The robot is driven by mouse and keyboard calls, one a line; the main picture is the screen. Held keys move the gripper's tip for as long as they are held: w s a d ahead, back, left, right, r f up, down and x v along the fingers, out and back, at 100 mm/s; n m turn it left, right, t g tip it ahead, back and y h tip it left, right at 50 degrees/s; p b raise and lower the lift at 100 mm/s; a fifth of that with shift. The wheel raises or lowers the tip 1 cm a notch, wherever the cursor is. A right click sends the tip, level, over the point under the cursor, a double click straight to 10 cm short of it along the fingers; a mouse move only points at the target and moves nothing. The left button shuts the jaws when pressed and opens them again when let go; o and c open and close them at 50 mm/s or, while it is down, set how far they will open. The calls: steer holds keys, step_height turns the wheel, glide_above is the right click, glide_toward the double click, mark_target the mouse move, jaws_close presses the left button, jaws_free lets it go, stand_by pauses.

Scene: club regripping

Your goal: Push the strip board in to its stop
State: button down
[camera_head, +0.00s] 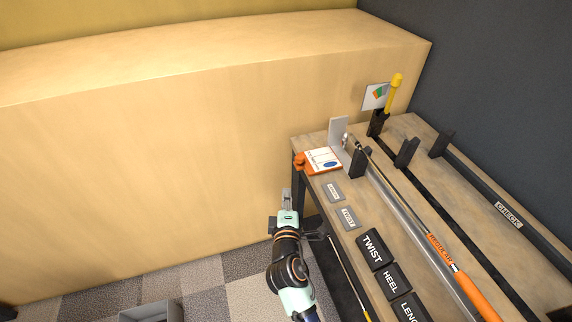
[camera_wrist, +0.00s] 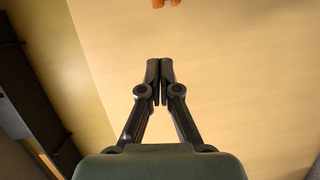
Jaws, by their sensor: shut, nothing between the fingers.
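A white board (camera_head: 323,161) with a blue oval and small print lies at the left end of the workbench; it looks like the strip board. An orange end piece (camera_head: 300,160) sits at its left edge, by the bench edge. An orange piece (camera_wrist: 166,3) also shows at the top of the wrist view, beyond my fingertips. My gripper (camera_head: 287,195) is beside the bench's left edge, apart from the board and nearer the camera. In the wrist view my gripper (camera_wrist: 159,70) has its fingers together, with nothing between them. The board's stop cannot be made out.
A grey upright plate (camera_head: 338,130) stands behind the board. A club with an orange grip (camera_head: 478,295) lies along the bench (camera_head: 400,205) in black holders. Black blocks (camera_head: 372,250) marked TWIST and HEEL line the front. A grey bin (camera_head: 150,311) is on the floor.

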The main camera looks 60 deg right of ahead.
mark_target(322, 166)
steer(key=s+d+b+x, duration=0.1)
steer(key=s+b+x, duration=0.1)
steer(key=x, duration=1)
steer(key=shift+d+b, duration=0.55)
steer(key=shift+b, duration=0.2)
steer(key=s+d+p, duration=0.4)
steer(key=s+d, duration=0.3)
steer(key=shift+s+d, duration=0.1)
steer(key=shift+d, duration=0.1)
steer(key=shift+a, duration=0.1)
